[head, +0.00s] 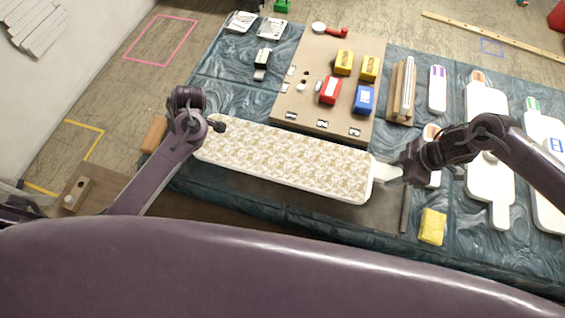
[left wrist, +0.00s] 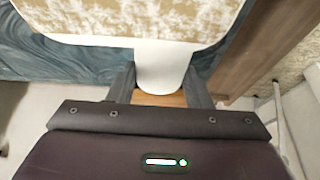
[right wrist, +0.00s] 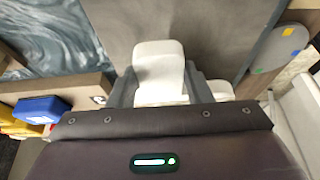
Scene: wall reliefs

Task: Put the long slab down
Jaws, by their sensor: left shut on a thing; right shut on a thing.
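The long slab (head: 285,157), white with a beige leaf-patterned face, lies face up and roughly level across the near part of the table. My right gripper (head: 397,171) is shut on the white tab at its right end. In the right wrist view this tab (right wrist: 159,68) sits between the fingers (right wrist: 160,92). My left gripper (head: 206,130) is at the other end. The left wrist view shows its fingers (left wrist: 161,88) on both sides of the rounded white tab (left wrist: 163,66). I cannot tell how far the slab is above the table.
A dark grey mat (head: 388,216) lies partly under the slab on the blue marbled table cover (head: 225,72). A brown board (head: 305,80) with red, blue and yellow blocks stands behind. White paddle-shaped slabs (head: 489,150) lie to the right, and a yellow sponge (head: 432,226) at front right.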

